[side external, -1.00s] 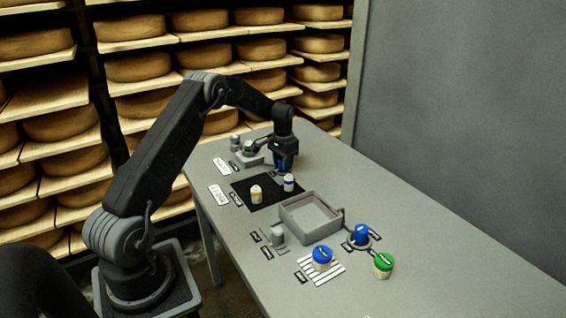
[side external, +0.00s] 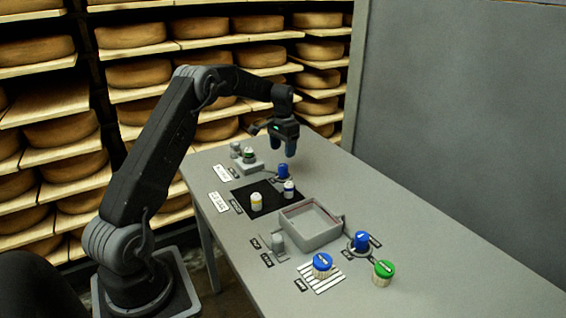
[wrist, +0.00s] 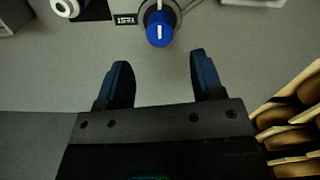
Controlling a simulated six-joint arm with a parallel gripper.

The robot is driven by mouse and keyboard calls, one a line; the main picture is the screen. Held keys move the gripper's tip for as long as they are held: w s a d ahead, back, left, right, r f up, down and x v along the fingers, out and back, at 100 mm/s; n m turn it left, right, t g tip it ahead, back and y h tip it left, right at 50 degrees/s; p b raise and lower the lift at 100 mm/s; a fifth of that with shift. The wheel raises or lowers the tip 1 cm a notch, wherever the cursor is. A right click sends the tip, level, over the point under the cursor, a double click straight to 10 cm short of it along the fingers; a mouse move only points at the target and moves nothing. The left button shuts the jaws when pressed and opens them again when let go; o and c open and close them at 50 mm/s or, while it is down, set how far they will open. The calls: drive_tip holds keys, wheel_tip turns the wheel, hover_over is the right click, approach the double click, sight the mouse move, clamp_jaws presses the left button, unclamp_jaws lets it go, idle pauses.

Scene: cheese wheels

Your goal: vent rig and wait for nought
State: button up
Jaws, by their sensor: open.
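A blue knob (side external: 283,171) stands on a round grey base at the far end of the table. In the wrist view the knob (wrist: 159,30) has a white line on top, pointing up and down the picture. A label (wrist: 126,20) beside it seems to read TEST, upside down. My gripper (side external: 284,150) is open and empty, raised above the knob and apart from it. In the wrist view my gripper (wrist: 161,78) has nothing between its fingers. A grey unit (side external: 249,160) with small round fittings stands left of the knob; I cannot make out any reading.
The table's right side is clear.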

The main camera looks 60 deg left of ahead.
sight(283, 165)
wheel_tip(283, 165, up, 6)
drive_tip(key=shift+f, duration=0.15)
idle(0.3)
drive_tip(key=s+d+r+t, duration=0.1)
drive_tip(key=s+d+r, duration=0.25)
drive_tip(key=d, duration=0.25)
drive_tip(key=s+d+r+m+t, duration=0.1)
drive_tip(key=s+d+r, duration=0.1)
drive_tip(key=d+r, duration=0.35)
drive_tip(key=s+d+r, duration=0.3)
drive_tip(key=d+r, duration=0.1)
drive_tip(key=d, duration=0.3)
drive_tip(key=s+d+f+t, duration=0.1)
drive_tip(key=s+d, duration=0.5)
drive_tip(key=s, duration=0.4)
drive_tip(key=s+d+f+m+t, duration=0.1)
drive_tip(key=s+d+f+t, duration=0.1)
drive_tip(key=s+d, duration=0.5)
drive_tip(key=s, duration=0.3)
drive_tip(key=shift+s+d+f+t, duration=0.15)
drive_tip(key=shift+d+t, duration=0.05)
drive_tip(key=shift+t, duration=0.1)
